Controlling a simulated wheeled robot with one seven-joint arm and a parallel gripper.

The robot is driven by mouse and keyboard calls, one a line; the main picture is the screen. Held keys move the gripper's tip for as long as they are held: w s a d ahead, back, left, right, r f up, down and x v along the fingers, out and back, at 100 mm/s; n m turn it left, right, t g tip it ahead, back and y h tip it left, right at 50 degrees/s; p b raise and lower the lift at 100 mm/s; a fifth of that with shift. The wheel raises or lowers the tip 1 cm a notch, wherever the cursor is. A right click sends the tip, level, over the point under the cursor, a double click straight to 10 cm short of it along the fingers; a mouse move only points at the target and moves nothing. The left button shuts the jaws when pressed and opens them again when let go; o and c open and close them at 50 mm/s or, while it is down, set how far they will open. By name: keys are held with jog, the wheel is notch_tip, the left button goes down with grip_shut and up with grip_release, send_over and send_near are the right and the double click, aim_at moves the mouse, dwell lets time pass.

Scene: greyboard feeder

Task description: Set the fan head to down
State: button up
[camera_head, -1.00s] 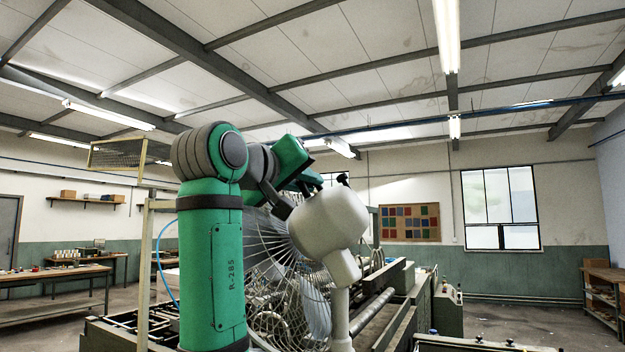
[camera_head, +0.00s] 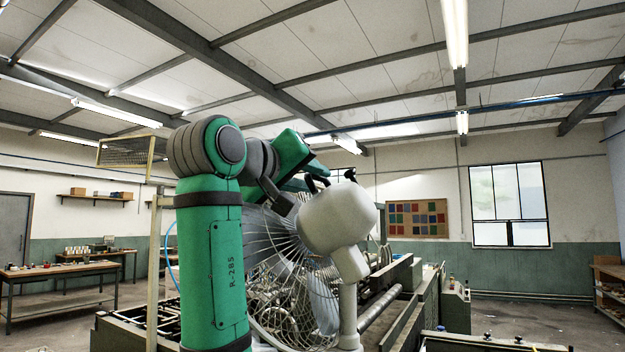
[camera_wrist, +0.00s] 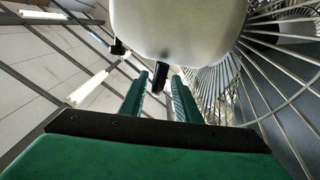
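The fan's head is a white rounded motor housing (camera_head: 338,218) on a white stand (camera_head: 349,310). Its wire cage (camera_head: 290,290) faces away from me, to the left. A small black knob (camera_head: 350,175) stands on top of the housing. My gripper (camera_head: 317,184) is at the upper left of the housing, partly hidden behind it. In the wrist view its two green fingers (camera_wrist: 158,80) are apart. The housing (camera_wrist: 178,25) fills the top there, and a black peg (camera_wrist: 161,82) shows between the fingertips. I cannot tell whether the fingers touch it.
A machine with rollers (camera_head: 380,305) stands behind the fan. A workbench (camera_head: 60,272) is at the left and a shelf (camera_head: 608,280) at the far right. The cage lies close to the right of my gripper in the wrist view.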

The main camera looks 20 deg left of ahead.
jog(key=s+a, duration=0.1)
jog(key=s, duration=0.8)
jog(key=shift+s, duration=0.4)
jog(key=shift+a, duration=0.1)
